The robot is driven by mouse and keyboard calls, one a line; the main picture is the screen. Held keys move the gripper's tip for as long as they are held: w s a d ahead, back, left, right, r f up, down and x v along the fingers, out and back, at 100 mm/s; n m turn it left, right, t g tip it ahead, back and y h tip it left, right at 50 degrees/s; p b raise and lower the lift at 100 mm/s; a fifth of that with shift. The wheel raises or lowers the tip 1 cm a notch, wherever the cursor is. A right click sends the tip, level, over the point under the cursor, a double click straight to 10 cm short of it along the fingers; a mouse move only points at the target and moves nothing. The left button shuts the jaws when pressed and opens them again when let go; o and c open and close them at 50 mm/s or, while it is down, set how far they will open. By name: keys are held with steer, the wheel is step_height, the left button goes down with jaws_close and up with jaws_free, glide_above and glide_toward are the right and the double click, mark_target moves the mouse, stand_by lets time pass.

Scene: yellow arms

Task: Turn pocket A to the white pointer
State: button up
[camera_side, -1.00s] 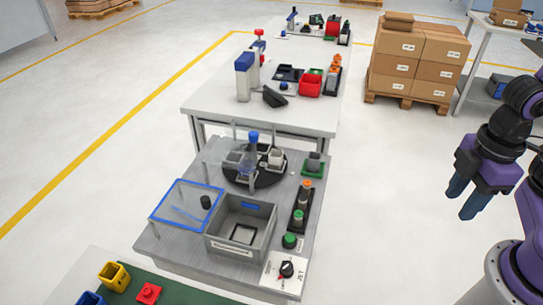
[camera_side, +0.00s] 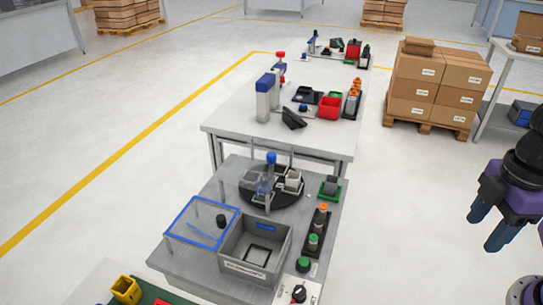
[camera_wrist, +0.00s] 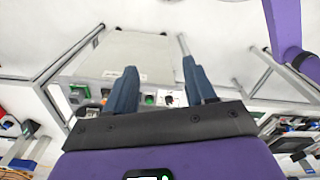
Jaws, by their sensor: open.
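A round black turntable (camera_side: 268,200) sits on the grey bench in the side view. It carries several grey pockets, with one pale block-like pocket (camera_side: 293,181) at its right and a clear bottle with a blue cap (camera_side: 271,158) near its middle. The pocket letters are too small to read, so I cannot tell which is pocket A. A tiny white spot (camera_side: 308,196) lies just right of the turntable; I cannot tell if it is the pointer. My gripper (camera_side: 482,234) is open and empty, well right of the bench over the floor. Its fingers (camera_wrist: 159,82) show apart in the wrist view.
A grey bin (camera_side: 282,252) and a blue-framed clear cover (camera_side: 184,238) stand in front of the turntable. A green-based block (camera_side: 330,187), a button rack (camera_side: 316,240) and a knob panel (camera_side: 286,293) line the bench's right side. Open floor separates my gripper from the bench.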

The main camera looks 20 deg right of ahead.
step_height(320, 180, up, 4)
steer(key=w+a+m+t+y, duration=0.1)
steer(key=w+a+y, duration=0.2)
steer(key=w+a, duration=0.35)
steer(key=w+a+m+t+y, duration=0.15)
steer(key=w+a, duration=0.25)
steer(key=a, duration=0.5)
steer(key=w+a+t+y, duration=0.2)
steer(key=w+a, duration=0.3)
steer(key=w, duration=0.2)
steer(key=m+t+h, duration=0.7)
steer(key=m+t, duration=0.3)
steer(key=t, duration=0.3)
glide_above(274, 158)
steer(key=s, duration=0.6)
step_height(274, 158, down, 19)
steer(key=shift+f, duration=0.1)
steer(key=shift+w, duration=3.75)
steer(key=shift+c, duration=0.3)
